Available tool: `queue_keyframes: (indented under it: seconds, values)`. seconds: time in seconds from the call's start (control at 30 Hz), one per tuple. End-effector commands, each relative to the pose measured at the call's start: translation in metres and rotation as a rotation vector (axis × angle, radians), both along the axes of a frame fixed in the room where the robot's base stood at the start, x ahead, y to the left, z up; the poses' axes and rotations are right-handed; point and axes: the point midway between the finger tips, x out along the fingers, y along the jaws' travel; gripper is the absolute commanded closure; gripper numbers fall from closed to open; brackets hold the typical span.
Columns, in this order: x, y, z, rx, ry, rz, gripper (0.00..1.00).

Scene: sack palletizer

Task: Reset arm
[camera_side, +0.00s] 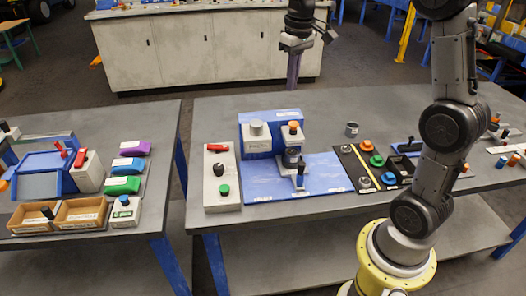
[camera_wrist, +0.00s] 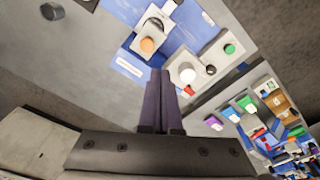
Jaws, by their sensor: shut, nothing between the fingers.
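My gripper (camera_side: 292,82) hangs high above the back of the main grey table (camera_side: 430,108) in the side view, with its fingers pointing down. In the wrist view its two long purple fingers (camera_wrist: 162,80) lie side by side, shut with nothing between them. It is apart from everything on the table. The blue machine (camera_side: 257,138) with a grey knob and an orange knob stands below it on a blue plate (camera_side: 255,178). My arm rises from its yellow base at the right of the side view.
A grey control box (camera_side: 222,182) with red, black and green controls stands left of the blue plate. A black panel (camera_side: 355,166) with coloured knobs and a small grey cup (camera_side: 352,129) are to its right. A second table (camera_side: 155,125) holds coloured blocks and bins. A cabinet (camera_side: 190,50) stands behind.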

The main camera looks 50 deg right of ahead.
Motion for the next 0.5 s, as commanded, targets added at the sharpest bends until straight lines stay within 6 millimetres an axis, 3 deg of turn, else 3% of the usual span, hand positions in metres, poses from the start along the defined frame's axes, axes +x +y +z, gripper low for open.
queue_keyframes:
  seconds: [0.1, 0.2, 0.37, 0.5]
  values:
    - [-0.029, 0.038, 0.031, -0.024, -0.077, 0.071, 1.0]
    - [-0.06, 0.066, 0.045, -0.039, -0.141, 0.119, 1.0]
    - [-0.113, 0.102, 0.049, -0.05, -0.241, 0.182, 1.0]
    - [-0.16, 0.123, 0.034, -0.049, -0.325, 0.223, 1.0]
